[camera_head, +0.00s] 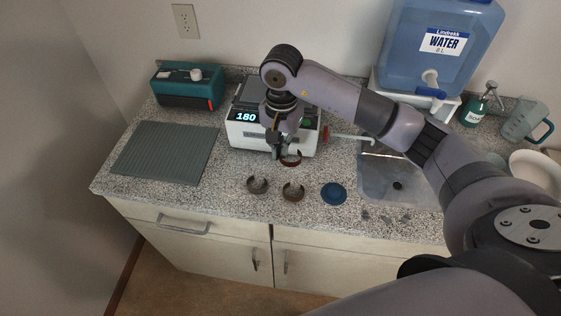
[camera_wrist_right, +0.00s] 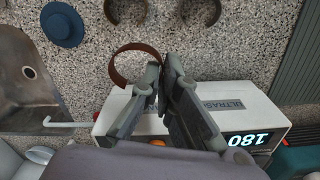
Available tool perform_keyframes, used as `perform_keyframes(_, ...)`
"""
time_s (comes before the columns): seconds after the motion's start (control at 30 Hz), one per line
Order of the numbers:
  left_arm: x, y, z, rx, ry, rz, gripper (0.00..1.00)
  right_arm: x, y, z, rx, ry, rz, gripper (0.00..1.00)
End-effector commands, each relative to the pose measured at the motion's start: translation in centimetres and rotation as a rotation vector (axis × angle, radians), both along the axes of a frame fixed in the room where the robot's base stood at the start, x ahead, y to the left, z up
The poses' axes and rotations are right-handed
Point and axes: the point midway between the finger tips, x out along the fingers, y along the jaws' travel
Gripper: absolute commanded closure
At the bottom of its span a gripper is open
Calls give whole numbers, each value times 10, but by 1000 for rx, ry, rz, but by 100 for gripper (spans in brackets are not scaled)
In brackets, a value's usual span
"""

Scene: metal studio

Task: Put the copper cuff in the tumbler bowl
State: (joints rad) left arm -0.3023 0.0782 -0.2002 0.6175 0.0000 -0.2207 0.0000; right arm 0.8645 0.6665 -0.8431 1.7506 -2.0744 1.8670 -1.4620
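A reddish-brown copper cuff (camera_head: 292,160) hangs at the tips of my right gripper (camera_head: 281,146), just in front of the white machine. In the right wrist view the fingers (camera_wrist_right: 167,75) are closed on one end of the cuff (camera_wrist_right: 119,68), and its open loop sticks out to one side. I cannot tell for sure which thing is the tumbler bowl; a round blue dish or lid (camera_head: 334,194) lies on the counter to the right of the cuffs, also in the right wrist view (camera_wrist_right: 62,25). My left gripper is not in view.
Two other cuffs, one dark (camera_head: 258,185) and one brownish (camera_head: 293,192), lie on the speckled counter. The white machine (camera_head: 246,136) reads 180. A grey mat (camera_head: 165,152) and teal device (camera_head: 188,88) are left; a sink (camera_head: 385,185) and water tank (camera_head: 425,55) are right.

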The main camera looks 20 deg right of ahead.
Motion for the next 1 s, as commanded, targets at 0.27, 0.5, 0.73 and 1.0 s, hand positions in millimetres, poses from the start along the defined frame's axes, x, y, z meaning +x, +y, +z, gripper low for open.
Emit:
perform_keyframes(0.27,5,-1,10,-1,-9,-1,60,0,0,-31,1,-1,0,100)
perform_keyframes(0.5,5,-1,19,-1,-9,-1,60,-1,0,-61,0,4,-1,100)
perform_keyframes(0.73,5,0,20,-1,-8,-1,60,0,0,-73,1,-2,2,100)
perform_keyframes(1.0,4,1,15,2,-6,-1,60,0,0,-76,-1,-2,1,96)
